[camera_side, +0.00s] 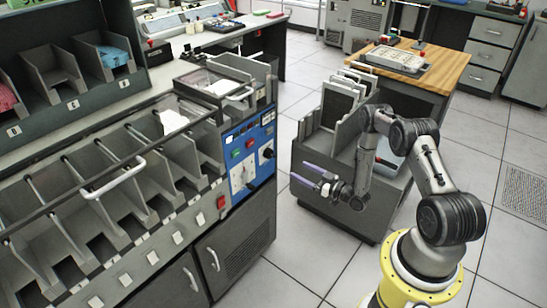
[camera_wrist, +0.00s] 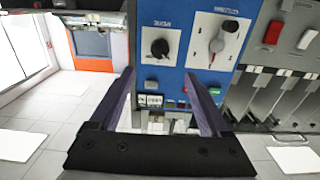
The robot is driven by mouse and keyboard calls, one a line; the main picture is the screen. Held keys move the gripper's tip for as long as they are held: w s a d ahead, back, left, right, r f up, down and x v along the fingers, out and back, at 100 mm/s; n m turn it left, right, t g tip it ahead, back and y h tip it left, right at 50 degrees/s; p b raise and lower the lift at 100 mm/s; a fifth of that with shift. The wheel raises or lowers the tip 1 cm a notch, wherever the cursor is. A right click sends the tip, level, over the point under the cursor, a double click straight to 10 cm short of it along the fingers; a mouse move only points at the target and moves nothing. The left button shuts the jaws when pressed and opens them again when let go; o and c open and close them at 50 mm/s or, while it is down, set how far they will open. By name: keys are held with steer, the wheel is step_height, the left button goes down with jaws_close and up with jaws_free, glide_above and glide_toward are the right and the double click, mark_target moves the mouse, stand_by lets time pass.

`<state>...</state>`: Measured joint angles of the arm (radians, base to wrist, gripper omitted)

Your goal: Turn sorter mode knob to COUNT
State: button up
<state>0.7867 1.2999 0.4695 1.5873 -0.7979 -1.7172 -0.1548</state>
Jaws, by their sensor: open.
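The sorter's blue control panel (camera_side: 250,150) is at the centre of the side view and fills the upper middle of the wrist view (camera_wrist: 185,70), where it appears upside down. A black knob on a white plate shows in the wrist view (camera_wrist: 158,47) and the side view (camera_side: 267,153). The labels are too small to read, so I cannot tell the COUNT position. My gripper (camera_side: 300,173) is open and empty, right of the panel and apart from it. Its purple fingers (camera_wrist: 160,76) frame the panel's lower middle.
The sorter's row of pockets (camera_side: 140,180) extends left. A grey cart with upright dividers (camera_side: 325,165) stands behind my gripper. A wooden-topped table (camera_side: 440,65) is farther back. Tiled floor (camera_side: 300,255) is open in front.

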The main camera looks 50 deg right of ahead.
mark_target(273, 156)
steer(key=w, duration=1.3)
steer(key=shift+w, duration=0.35)
jaws_close()
